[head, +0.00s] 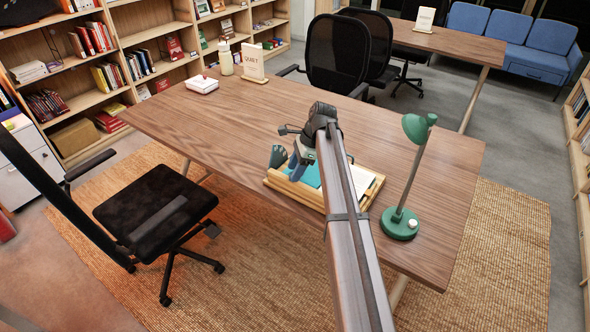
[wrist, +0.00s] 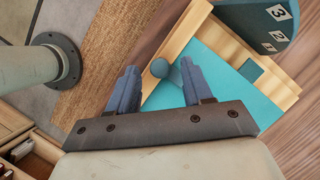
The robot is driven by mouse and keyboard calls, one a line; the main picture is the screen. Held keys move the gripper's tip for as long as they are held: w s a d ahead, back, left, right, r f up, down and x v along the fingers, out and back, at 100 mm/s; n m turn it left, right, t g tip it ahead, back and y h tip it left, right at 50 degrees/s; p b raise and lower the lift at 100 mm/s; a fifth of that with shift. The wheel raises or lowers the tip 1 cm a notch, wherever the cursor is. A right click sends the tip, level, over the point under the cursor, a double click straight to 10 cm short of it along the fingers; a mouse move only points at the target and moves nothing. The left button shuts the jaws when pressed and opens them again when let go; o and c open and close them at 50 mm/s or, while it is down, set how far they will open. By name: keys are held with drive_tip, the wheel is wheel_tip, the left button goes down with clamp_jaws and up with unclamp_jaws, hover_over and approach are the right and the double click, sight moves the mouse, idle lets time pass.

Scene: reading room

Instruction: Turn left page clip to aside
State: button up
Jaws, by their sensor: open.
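A light wooden stand (head: 294,196) lies on the desk, with a teal sheet (head: 311,175) on its left and white paper on its right. In the wrist view the teal sheet (wrist: 214,73) sits inside the wooden frame (wrist: 190,24). A blue-grey page clip with a round knob (wrist: 160,68) shows at the sheet's edge. My gripper (wrist: 159,74) is open, its two blue-grey fingers on either side of the knob. Contact cannot be told. A smaller blue piece (wrist: 250,70) lies at the frame's other side. In the head view my arm hides much of the stand and the clip.
A dark teal block with number labels (wrist: 262,22) stands at the stand's edge. A green lamp (head: 399,223) stands close on the right of my arm.

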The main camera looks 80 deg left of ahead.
drive_tip(key=shift+s+f, duration=0.1)
drive_tip(key=shift+f, duration=0.2)
clamp_jaws()
idle(0.4)
